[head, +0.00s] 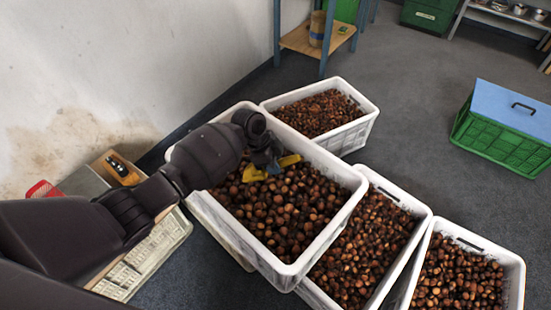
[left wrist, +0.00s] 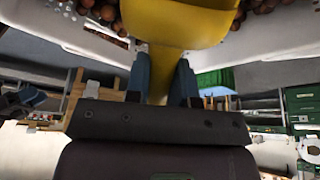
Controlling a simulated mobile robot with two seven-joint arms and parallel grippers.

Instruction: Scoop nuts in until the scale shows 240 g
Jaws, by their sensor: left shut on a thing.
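My left gripper (head: 266,160) is over the near white crate (head: 292,272) of chestnuts (head: 285,210). It is shut on the handle of a yellow scoop (head: 272,169). In the head view the scoop lies at the chestnuts' surface near the back of the crate, partly hidden by my arm. In the left wrist view the scoop (left wrist: 180,22) fills the top middle, with its handle between the two fingers (left wrist: 160,85). Whether nuts are in the scoop cannot be seen. I cannot make out a scale reading or a bag. My right gripper is not in view.
More white crates of chestnuts stand behind (head: 345,138) and to the right (head: 418,213) (head: 512,270). A green crate with a blue lid (head: 505,110) stands on the floor at the right. A blue-legged wooden table (head: 315,38) is at the back. Grey floor (head: 420,100) is free between.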

